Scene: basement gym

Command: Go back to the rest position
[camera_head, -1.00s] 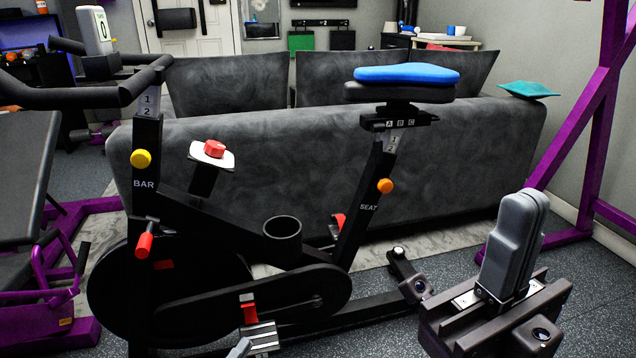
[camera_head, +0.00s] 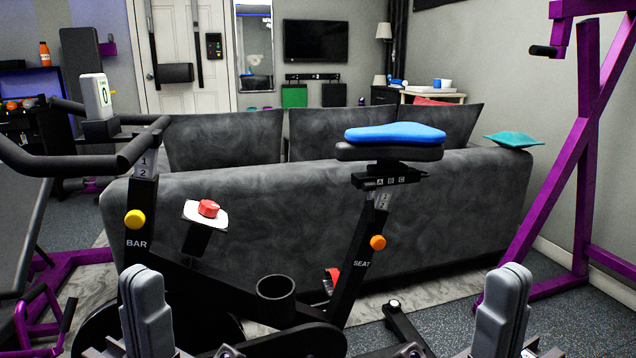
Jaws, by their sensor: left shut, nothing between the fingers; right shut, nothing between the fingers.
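My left gripper (camera_head: 146,308) stands upright at the bottom left of the head view, its grey fingers together with nothing between them. It appears in front of the lower part of the exercise bike (camera_head: 218,265). My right gripper (camera_head: 503,308) stands upright at the bottom right, its grey fingers also together and empty. It appears over the dark floor, to the right of the bike. The wrists are cut off by the bottom edge.
The bike's handlebar (camera_head: 80,160), red knob (camera_head: 208,208), cup holder (camera_head: 283,301) and blue-topped seat (camera_head: 394,135) stand ahead. A grey sofa (camera_head: 455,205) lies behind it. A purple frame (camera_head: 560,190) rises at the right. Some floor (camera_head: 575,312) is clear at the lower right.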

